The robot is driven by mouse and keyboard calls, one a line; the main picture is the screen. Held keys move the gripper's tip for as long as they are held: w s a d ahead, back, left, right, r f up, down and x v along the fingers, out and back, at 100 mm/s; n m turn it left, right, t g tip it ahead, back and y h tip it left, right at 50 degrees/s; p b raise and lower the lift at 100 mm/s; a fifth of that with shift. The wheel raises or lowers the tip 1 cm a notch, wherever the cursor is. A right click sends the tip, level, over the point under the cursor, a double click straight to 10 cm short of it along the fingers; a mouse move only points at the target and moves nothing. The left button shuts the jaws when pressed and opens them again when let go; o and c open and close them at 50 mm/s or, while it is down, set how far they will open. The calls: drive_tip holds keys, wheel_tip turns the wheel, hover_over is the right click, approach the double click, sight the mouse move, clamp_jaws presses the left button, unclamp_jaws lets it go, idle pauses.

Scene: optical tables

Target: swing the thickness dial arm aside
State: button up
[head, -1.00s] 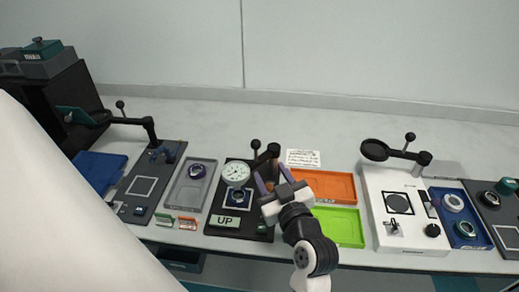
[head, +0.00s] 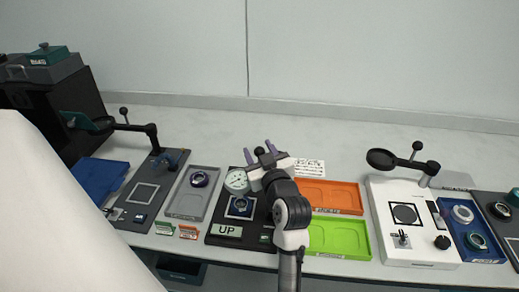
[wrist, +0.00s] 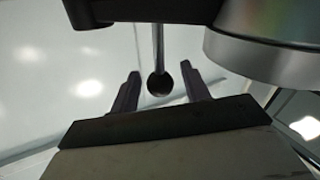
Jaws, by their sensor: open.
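The thickness dial (head: 237,182), a round white-faced gauge, stands over the black base plate marked UP (head: 224,243). In the wrist view its metal rim (wrist: 262,55) fills the upper right. The dial arm's handle ends in a dark ball knob (head: 259,151), which also shows in the wrist view (wrist: 160,84) on a thin rod. My gripper (head: 259,149) is open, with its two purple fingers on either side of the knob in both views; it also shows in the wrist view (wrist: 160,82). A gap shows on each side of the knob. My wrist hides most of the dial arm.
An orange tray (head: 345,204) and a lime tray (head: 352,252) lie right of the base plate. A grey tray (head: 188,215) lies to its left. A white instrument (head: 388,254) stands further right. The table behind the knob is clear.

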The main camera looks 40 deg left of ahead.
clamp_jaws()
idle(0.3)
